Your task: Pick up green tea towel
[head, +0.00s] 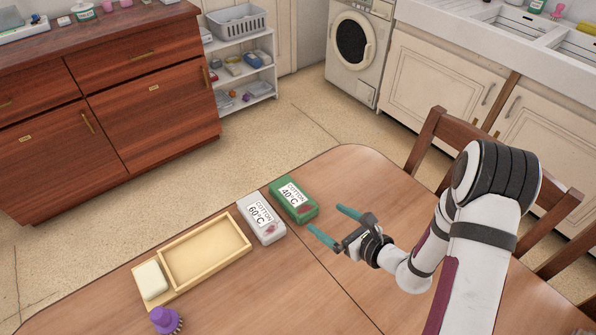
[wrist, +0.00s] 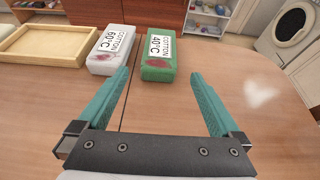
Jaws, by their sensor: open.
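The green tea towel appears as a green folded block (head: 303,207) with a white "COTTON 40°C" label and a dark red mark. It lies on the wooden table, and in the wrist view it sits ahead of the fingers (wrist: 158,73). My gripper (head: 336,222) is open with teal fingers, empty, and just short of the green block. In the wrist view my gripper (wrist: 160,80) has its fingers spread wide, with the green block beyond and roughly between their tips.
A white block labelled "COTTON 60°C" (head: 274,238) lies close left of the green one. A wooden tray (head: 245,252) with a cream bar (head: 151,280) and a purple-handled brush (head: 165,320) are farther left. Chairs (head: 427,150) stand at the right table edge. Table right of the green block is clear.

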